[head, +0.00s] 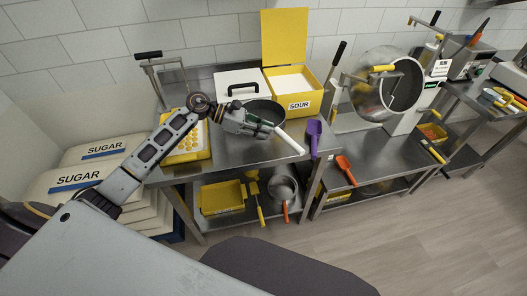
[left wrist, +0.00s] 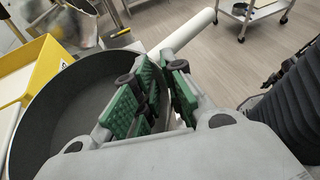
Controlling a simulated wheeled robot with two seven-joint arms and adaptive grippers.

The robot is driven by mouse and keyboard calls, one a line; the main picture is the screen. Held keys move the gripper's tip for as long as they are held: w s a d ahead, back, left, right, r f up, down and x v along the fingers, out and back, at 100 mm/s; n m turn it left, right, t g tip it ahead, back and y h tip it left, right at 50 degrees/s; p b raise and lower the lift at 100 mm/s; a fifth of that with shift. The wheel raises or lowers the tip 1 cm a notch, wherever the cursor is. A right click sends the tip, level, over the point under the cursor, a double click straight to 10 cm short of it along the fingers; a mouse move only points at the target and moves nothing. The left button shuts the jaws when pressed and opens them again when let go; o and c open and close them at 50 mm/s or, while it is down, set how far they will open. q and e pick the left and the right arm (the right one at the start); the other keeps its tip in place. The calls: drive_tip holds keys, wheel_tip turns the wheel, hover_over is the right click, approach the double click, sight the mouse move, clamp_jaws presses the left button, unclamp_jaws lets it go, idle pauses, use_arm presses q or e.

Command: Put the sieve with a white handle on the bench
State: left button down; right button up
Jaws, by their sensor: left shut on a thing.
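The sieve has a dark round bowl (head: 266,108) and a white handle (head: 291,141). In the head view it is over the metal bench (head: 230,155), in front of the yellow SOUR box, with the handle pointing toward the front right edge. My left gripper (head: 262,129) is shut on the sieve where handle and bowl meet. The left wrist view shows the green-padded fingers (left wrist: 155,97) close together beside the bowl (left wrist: 75,105), with the white handle (left wrist: 188,32) beyond them. I cannot tell whether the bowl touches the bench. My right gripper is not in view.
The yellow SOUR box (head: 297,103) and a white lidded box (head: 238,86) stand behind the sieve. A yellow mould tray (head: 186,148) lies to the left. A purple scoop (head: 314,136) is at the right edge. A lower shelf holds a yellow bin (head: 222,198) and tools.

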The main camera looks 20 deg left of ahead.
sight(256, 139)
use_arm(q)
wheel_tip(256, 139, down, 4)
drive_tip(key=shift+f+b, duration=0.1)
drive_tip(key=shift+b, duration=0.5)
drive_tip(key=shift+f, duration=0.85)
wheel_tip(256, 139, down, 3)
drive_tip(key=shift+b, duration=0.9)
drive_tip(key=shift+f, duration=0.5)
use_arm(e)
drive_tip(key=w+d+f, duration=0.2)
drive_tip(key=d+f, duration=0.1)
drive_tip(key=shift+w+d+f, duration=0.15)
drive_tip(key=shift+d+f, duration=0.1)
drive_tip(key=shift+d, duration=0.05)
use_arm(q)
drive_tip(key=shift+f, duration=0.1)
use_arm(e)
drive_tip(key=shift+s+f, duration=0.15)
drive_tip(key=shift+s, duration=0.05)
